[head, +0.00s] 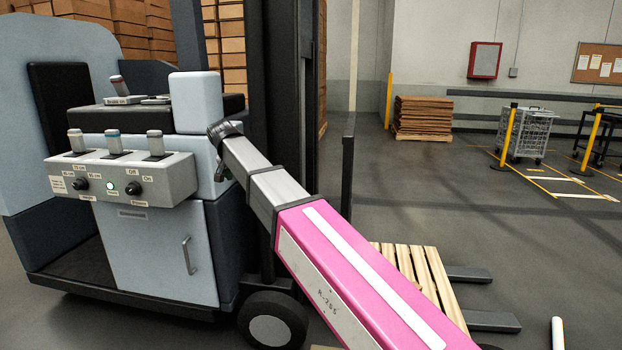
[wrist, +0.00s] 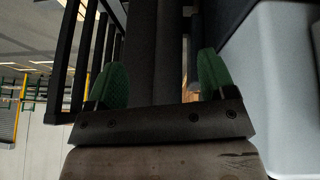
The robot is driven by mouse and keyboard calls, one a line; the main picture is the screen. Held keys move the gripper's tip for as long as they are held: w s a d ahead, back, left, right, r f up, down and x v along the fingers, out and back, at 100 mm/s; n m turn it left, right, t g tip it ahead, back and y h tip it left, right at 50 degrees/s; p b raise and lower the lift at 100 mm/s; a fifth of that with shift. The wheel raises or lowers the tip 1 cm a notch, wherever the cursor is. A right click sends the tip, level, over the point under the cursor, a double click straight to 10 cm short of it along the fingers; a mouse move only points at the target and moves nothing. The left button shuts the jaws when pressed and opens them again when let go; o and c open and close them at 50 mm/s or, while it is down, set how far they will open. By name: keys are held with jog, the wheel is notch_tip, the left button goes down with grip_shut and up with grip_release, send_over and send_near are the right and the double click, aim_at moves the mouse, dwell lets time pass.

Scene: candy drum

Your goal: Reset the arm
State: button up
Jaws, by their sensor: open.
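My arm reaches from the lower right of the head view up to the pallet truck (head: 160,262). My gripper (head: 222,158) is at its far end, beside the truck's pale upright block (head: 196,100) and right of its control panel (head: 165,180). In the wrist view, the two green finger pads (wrist: 160,78) stand wide apart. No held object shows between them; a dark mast post (wrist: 155,45) lies behind. The pale body panel (wrist: 285,70) is close on the right. In the head view the fingers are small and dark, so contact with the truck cannot be told.
The panel carries three levers (head: 113,142), two black knobs and a lit green button (head: 133,188). A wooden pallet (head: 425,270) lies on the forks (head: 490,321). Yellow posts (head: 505,135) and a wire cart (head: 530,133) stand back right. Open floor (head: 400,195) lies between.

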jog(key=s+d+f+g, duration=0.1)
jog(key=s+d+f, duration=0.1)
jog(key=d+f, duration=1)
jog(key=s+d+f+g, duration=0.2)
jog(key=d+f, duration=0.9)
jog(key=d, duration=0.1)
jog(key=s+d+f+g+y, duration=0.1)
jog(key=s+d+f+g, duration=0.1)
jog(key=s+d+f, duration=1.3)
jog(key=d+f, duration=0.1)
jog(key=d, duration=0.3)
jog(key=shift+s+f+n+y, duration=0.3)
jog(key=shift+n+y, duration=0.1)
